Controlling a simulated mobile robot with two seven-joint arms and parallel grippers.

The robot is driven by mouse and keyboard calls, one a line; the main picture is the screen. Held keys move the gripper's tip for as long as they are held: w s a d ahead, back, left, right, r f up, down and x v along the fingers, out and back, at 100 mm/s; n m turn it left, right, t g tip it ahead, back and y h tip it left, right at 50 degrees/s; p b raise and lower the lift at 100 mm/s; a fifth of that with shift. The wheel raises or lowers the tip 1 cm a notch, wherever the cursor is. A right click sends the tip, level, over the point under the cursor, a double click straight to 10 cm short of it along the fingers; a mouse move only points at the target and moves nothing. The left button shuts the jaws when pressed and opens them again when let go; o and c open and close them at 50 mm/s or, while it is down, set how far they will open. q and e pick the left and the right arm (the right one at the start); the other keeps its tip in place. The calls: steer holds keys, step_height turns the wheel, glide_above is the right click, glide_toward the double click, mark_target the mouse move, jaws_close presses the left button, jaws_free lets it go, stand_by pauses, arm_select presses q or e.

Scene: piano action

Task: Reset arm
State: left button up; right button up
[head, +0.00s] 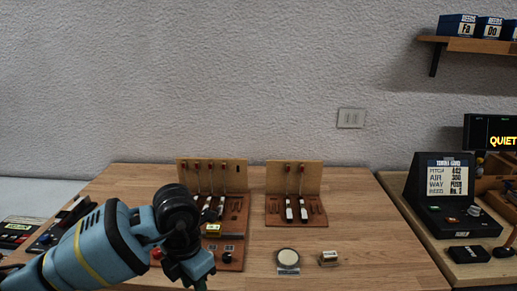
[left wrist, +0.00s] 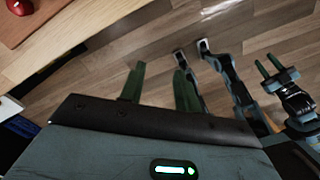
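My left arm (head: 100,245) comes in from the left in the head view, over the front left of the wooden table; its gripper is mostly hidden or cut off there. In the left wrist view my left gripper (left wrist: 159,70) has its two green fingers apart with nothing between them, above the wood floor beside the table's edge. My right gripper (left wrist: 268,63) shows at the right of that view, its green fingers apart and empty. It is not visible in the head view.
The wooden table (head: 340,235) holds a left action model (head: 238,180) and a right action model (head: 293,178). A round pale disc (head: 288,257) and a small block (head: 328,258) lie in front. A black device (head: 440,195) stands on the right-hand bench.

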arm_select(q)
steer(key=s+d+f+g+h, duration=0.35)
steer(key=s+d+h, duration=0.3)
steer(key=d, duration=0.35)
steer(key=s+d+r+n+t+h, duration=0.2)
steer(key=s+d+r+n+h, duration=0.5)
steer(key=h, duration=0.7)
steer(key=w+a+f+n+t+y+p, duration=0.1)
steer(key=w+a+f+n+t+y, duration=0.1)
steer(key=a+f+n+t+y, duration=0.85)
steer(key=w+a+f+n+t+y, duration=0.1)
steer(key=w+a+f+n+t, duration=0.15)
steer(key=n+t, duration=0.9)
steer(key=s+a+f+n+g+y, duration=0.3)
steer(key=s+a+f+n+g, duration=0.2)
steer(key=s+f, duration=0.4)
steer(key=s+a+f+n+g+y, duration=0.4)
steer(key=s+a+f+n+g, duration=0.2)
steer(key=s+f, duration=0.3)
steer(key=shift+s+f+n+g, duration=0.35)
steer(key=shift+s+n, duration=0.05)
steer(key=shift+n, duration=0.5)
arm_select(e)
steer(key=shift+w+d+r, duration=0.25)
steer(key=shift+w+r, duration=0.55)
steer(key=shift+r, duration=0.1)
